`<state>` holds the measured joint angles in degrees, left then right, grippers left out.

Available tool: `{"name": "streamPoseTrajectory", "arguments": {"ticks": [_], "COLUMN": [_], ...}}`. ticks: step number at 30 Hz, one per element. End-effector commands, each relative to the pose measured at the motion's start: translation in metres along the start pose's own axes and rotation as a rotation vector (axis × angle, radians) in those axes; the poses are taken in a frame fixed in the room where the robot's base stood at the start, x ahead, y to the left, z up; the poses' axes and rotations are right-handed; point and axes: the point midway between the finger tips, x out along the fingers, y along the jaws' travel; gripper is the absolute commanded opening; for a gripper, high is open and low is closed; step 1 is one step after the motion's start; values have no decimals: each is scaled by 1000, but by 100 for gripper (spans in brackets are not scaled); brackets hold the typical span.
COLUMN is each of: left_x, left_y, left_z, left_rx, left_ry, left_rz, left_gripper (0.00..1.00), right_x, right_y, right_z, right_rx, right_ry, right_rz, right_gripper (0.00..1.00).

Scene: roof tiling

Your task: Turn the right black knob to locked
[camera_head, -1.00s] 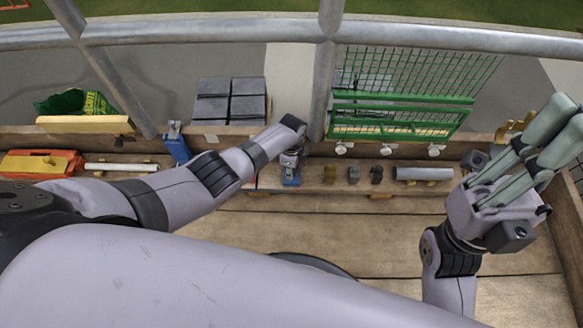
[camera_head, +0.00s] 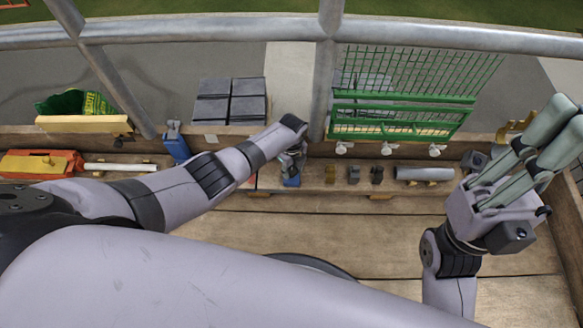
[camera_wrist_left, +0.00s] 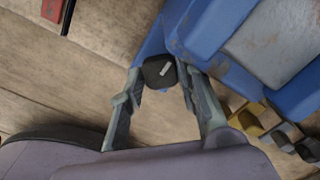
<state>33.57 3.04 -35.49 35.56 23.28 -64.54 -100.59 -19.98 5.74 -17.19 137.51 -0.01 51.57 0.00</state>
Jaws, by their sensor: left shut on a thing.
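A black knob (camera_wrist_left: 159,71) with a white mark shows in the left wrist view, beside a blue body (camera_wrist_left: 228,52) with a grey panel. My left gripper (camera_wrist_left: 160,80) is shut on this knob, one finger on each side. In the head view my left gripper (camera_head: 291,160) is small and covers most of the blue device (camera_head: 291,181) at the back ledge; the knob is hidden there. Another blue device (camera_head: 176,146) stands farther left. No locked marking can be read. My right gripper (camera_head: 545,140) is raised at the right, away from the ledge; its finger gap is unclear.
Small blocks (camera_head: 354,174) and a grey cylinder (camera_head: 424,174) lie on the ledge to the right. A green mesh rack (camera_head: 405,105) and a stack of grey tiles (camera_head: 230,102) stand beyond it. A metal rail (camera_head: 210,30) crosses above. The wooden floor (camera_head: 390,235) is clear.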

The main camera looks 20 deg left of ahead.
Motion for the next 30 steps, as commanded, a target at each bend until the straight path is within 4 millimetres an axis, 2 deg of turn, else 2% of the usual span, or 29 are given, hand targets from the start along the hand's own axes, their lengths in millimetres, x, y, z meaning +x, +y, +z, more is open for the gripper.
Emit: {"name": "streamPoseTrajectory", "arguments": {"ticks": [11, 12, 21, 30], "left_x": [0, 0, 0, -1], "left_y": [0, 0, 0, 0], "left_z": [-1, -1, 0, 0], "left_rx": [7, 7, 5, 4], "left_ry": [1, 1, 0, 0], "left_rz": [-1, -1, -1, 0], "left_gripper": [3, 33, 51, 51], "right_x": [0, 0, -1, 0], "right_y": [0, 0, 0, 0], "right_z": [0, 0, 0, 0], "right_rx": [0, 0, 0, -1], "right_ry": [-1, -1, -3, -1], "right_rz": [0, 1, 1, 2], "right_gripper": [0, 0, 0, 0]}}
